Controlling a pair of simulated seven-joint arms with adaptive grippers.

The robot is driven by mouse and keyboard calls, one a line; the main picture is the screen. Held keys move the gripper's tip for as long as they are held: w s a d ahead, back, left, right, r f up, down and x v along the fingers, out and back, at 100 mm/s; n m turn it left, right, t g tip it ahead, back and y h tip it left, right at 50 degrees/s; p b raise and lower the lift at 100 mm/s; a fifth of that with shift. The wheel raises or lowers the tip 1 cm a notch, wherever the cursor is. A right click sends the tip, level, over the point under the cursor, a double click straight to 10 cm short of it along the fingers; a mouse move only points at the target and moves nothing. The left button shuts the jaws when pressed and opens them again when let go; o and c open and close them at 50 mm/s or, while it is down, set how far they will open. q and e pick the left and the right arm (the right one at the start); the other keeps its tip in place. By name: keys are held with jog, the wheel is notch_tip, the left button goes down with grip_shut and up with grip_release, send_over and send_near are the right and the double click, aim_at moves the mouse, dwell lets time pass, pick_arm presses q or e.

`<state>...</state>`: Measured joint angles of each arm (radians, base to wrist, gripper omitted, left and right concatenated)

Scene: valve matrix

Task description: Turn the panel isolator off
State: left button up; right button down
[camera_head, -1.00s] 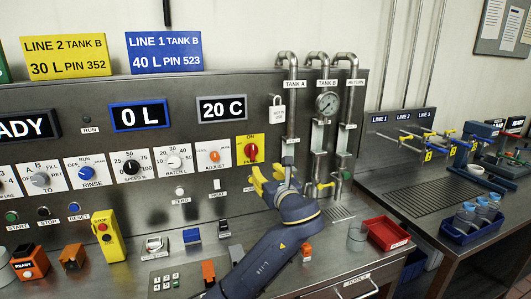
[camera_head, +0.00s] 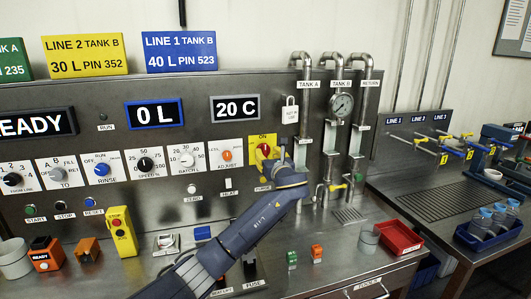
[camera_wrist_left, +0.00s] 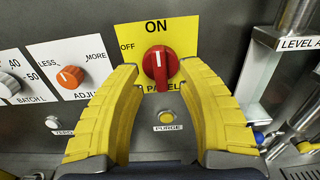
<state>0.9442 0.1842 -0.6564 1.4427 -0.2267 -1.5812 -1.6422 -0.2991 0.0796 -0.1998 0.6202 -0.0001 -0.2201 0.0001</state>
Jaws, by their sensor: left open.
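The panel isolator is a red rotary knob (camera_wrist_left: 160,65) on a yellow plate (camera_wrist_left: 128,32), marked ON at the top and OFF at the upper left. Its grip bar stands upright, towards ON. In the head view the knob (camera_head: 264,149) shows just above my left gripper (camera_head: 267,161). My left gripper is open, and its yellow fingers (camera_wrist_left: 158,80) point at the panel on either side of the knob's lower part. The knob lies between and slightly beyond the fingertips; contact cannot be told. My right gripper is in neither view.
A round PURGE button (camera_wrist_left: 166,117) sits below the knob, between the fingers. The orange ADJUST knob (camera_wrist_left: 70,78) is to the left. A padlock tag (camera_head: 290,114) and the Tank A pipe (camera_head: 304,130) stand to the right.

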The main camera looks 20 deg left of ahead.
aim_at(264, 151)
pick_arm(q)
jog(key=shift+x, duration=1.5)
grip_shut()
